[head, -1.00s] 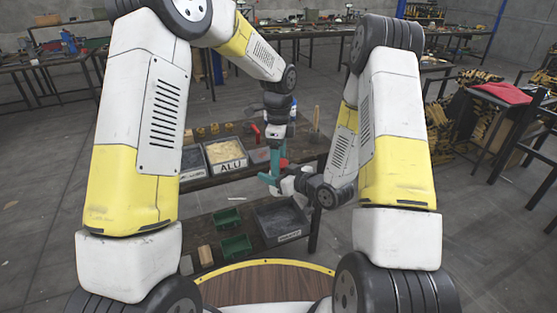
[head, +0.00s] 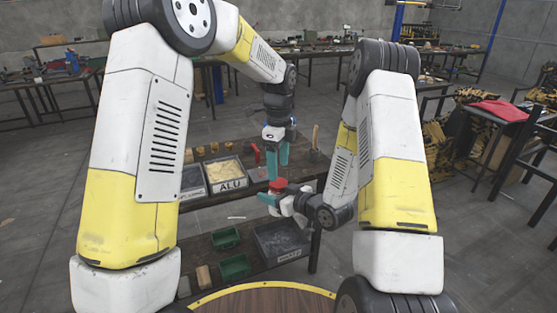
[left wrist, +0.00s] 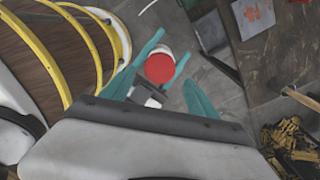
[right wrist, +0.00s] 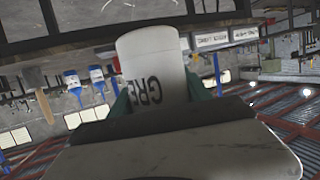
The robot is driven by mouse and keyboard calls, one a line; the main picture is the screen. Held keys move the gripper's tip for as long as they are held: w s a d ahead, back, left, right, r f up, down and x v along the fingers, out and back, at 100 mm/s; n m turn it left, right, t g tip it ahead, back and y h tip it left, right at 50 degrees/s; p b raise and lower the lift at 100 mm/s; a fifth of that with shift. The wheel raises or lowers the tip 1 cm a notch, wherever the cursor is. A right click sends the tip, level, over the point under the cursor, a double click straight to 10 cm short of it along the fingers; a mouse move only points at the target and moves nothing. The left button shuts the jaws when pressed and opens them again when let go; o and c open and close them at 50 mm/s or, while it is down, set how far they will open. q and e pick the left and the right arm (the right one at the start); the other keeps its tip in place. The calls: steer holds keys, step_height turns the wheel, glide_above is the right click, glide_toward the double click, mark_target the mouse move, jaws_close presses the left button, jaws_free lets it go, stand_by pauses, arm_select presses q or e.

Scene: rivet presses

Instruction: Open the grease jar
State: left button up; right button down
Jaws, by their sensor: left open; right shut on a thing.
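The grease jar is white with a red lid (head: 278,185). My right gripper (head: 279,200) is shut on the jar and holds it upright in the air, in front of the workbench. In the right wrist view the jar's body (right wrist: 152,65) shows part of its label, "GRE", between the teal fingers. My left gripper (head: 278,172) points down just above the lid, open and empty. In the left wrist view the round red lid (left wrist: 159,68) lies ahead of the left fingers, off towards the left one. The lid sits on the jar.
The workbench (head: 210,203) behind holds an ALU bin (head: 226,176), another bin and a wooden-handled tool (head: 315,137). Its lower shelf carries green bins (head: 234,266) and a grey bin (head: 281,241). My two arms flank the jar closely.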

mark_target(279, 183)
arm_select(q)
steer(key=shift+f, duration=2.6)
steer(key=c, duration=1.5)
steer(key=n, duration=0.3)
steer(key=o, duration=1.6)
steer(key=shift+c, duration=0.2)
steer(key=shift+r, duration=0.15)
